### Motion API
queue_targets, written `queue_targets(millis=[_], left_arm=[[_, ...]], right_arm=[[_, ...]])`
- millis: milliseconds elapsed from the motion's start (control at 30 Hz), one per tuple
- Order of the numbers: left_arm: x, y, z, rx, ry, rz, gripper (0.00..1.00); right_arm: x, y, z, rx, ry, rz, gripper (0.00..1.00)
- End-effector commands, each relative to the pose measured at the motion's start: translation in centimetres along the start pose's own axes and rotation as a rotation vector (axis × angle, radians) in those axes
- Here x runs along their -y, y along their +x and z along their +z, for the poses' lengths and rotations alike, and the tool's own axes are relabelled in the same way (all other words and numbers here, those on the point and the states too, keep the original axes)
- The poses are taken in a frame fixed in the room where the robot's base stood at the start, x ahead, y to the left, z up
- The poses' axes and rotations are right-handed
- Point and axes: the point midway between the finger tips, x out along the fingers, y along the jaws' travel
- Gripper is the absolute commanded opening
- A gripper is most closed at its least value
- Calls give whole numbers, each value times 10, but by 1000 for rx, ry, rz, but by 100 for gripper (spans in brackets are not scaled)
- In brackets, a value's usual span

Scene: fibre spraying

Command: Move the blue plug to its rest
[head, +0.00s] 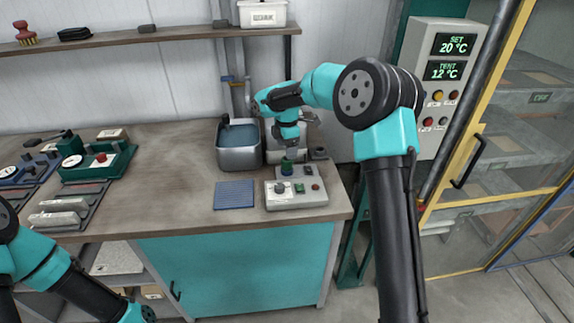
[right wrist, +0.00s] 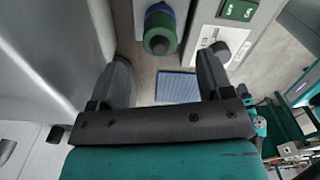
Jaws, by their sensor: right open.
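A dark green cylindrical piece with a blue band (right wrist: 160,22), which looks like the blue plug, stands beside the grey control box in the right wrist view. In the head view a small dark green piece (head: 287,167) shows at the back of the control box (head: 296,200), below my right gripper. My right gripper (head: 289,145) points down above it. In the right wrist view its two fingers (right wrist: 165,72) are spread apart with nothing between them; the cylinder lies beyond their tips. I cannot make out the plug's rest. My left gripper is outside the head view; only its arm shows.
A blue ribbed mat (head: 234,195) lies left of the control box. A metal basin of liquid (head: 239,158) stands behind it. Green-based devices (head: 100,160) and trays fill the bench's left side. The bench middle is clear. A temperature panel (head: 445,90) stands at right.

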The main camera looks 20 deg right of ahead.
Motion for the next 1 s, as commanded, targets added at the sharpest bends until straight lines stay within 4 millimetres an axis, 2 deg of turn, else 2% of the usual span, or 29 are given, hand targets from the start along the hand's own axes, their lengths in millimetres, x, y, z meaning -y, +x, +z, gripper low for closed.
queue_targets(millis=[100,533,800,1000], left_arm=[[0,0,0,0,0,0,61],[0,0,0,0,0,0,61],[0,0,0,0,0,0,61],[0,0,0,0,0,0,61]], right_arm=[[0,10,0,0,0,-1,73],[0,15,0,0,0,-1,73],[0,50,0,0,-1,-2,73],[0,63,0,0,0,2,73]])
